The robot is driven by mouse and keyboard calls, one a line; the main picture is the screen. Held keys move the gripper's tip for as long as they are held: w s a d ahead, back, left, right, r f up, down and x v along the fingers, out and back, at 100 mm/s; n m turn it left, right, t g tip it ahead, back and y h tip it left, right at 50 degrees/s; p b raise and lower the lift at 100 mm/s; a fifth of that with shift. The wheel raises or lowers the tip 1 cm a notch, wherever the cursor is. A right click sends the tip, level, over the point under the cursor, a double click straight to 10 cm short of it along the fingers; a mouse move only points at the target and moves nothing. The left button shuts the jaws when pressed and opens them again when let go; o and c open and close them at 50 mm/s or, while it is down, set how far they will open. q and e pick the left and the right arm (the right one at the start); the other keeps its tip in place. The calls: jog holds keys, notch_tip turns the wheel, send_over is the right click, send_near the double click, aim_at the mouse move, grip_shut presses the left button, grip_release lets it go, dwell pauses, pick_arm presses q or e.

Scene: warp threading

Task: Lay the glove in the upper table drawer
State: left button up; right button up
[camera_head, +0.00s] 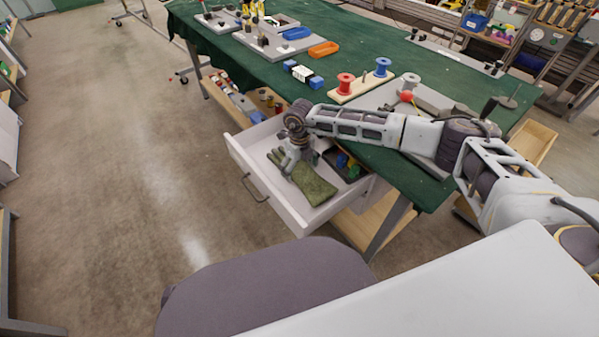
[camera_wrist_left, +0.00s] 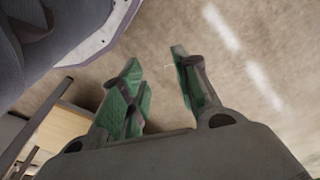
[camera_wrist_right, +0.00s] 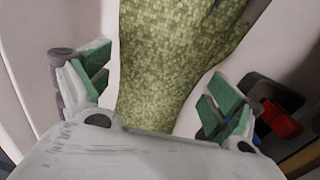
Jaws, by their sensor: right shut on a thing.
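The olive-green glove (camera_head: 308,184) is inside the pulled-out white drawer (camera_head: 244,160) under the green-covered table. My right gripper (camera_head: 291,164) reaches down into the drawer from above and is shut on the glove at its far end. In the right wrist view the glove (camera_wrist_right: 178,60) fills the space between the green-padded fingers of the right gripper (camera_wrist_right: 155,75). I cannot tell whether the glove rests fully on the drawer floor. My left gripper (camera_wrist_left: 155,78) shows only in its own wrist view, with fingers apart and nothing between them, above bare floor.
A dark tray with blue, green and red items (camera_head: 345,163) sits at the drawer's right side. Above, the table (camera_head: 350,40) carries a board with red and blue spools (camera_head: 362,85), an orange tray (camera_head: 324,49) and a blue tray (camera_head: 297,33). Floor left of the drawer is clear.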

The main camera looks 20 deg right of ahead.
notch_tip(320, 180, down, 2)
jog(key=shift+f, duration=0.1)
pick_arm(q)
jog(key=shift+w+d+r, duration=0.15)
jog(key=shift+w+r, duration=0.05)
jog(key=shift+r, duration=0.35)
jog(key=shift+f, duration=0.15)
pick_arm(e)
jog(key=shift+f, duration=0.1)
jog(key=o, duration=0.7)
pick_arm(q)
jog(key=shift+r, duration=0.2)
